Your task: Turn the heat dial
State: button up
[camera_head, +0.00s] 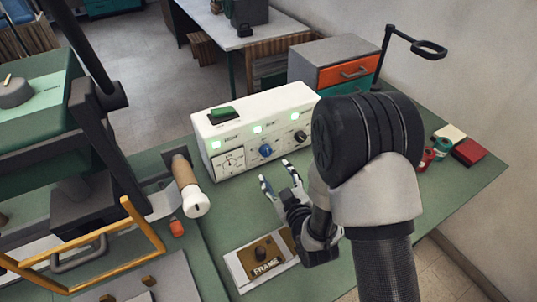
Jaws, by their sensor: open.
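A white control box (258,105) stands on the green bench. Its front has a square dial panel (229,162) at the left, a blue knob (265,151) in the middle and a black knob (300,136) at the right. Small green lit windows sit above them. The labels are too small to read surely, so I cannot tell which is the heat dial. My gripper (277,175) is open and empty in front of the box, its fingers pointing toward it, below the blue and black knobs and apart from them. My arm hides the box's right end.
A green switch (222,115) sits on the box top. A roller with a white end (196,203) and a yellow frame handle (143,226) are at left. Red and green spools (441,147) are at right.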

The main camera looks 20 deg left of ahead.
aim_at(267, 153)
jog(key=w+a+f+n+b, duration=0.1)
jog(key=w+a, duration=0.1)
jog(key=w, duration=0.2)
jog(key=w+a+f+b, duration=0.1)
jog(key=w+a+f, duration=0.1)
jog(key=w+a, duration=0.1)
jog(key=w+a+f+n+h+b, duration=0.1)
jog(key=w+a+f, duration=0.1)
jog(key=w, duration=0.2)
jog(key=shift+w+a+f+n+b, duration=0.2)
jog(key=shift+w+f+n+b, duration=0.1)
jog(key=shift+w+b, duration=0.1)
jog(key=shift+c, duration=0.3)
jog(key=c, duration=1)
jog(key=shift+m+g, duration=0.3)
jog(key=shift+m, duration=0.2)
jog(key=o, duration=1.1)
jog(key=shift+c, duration=0.2)
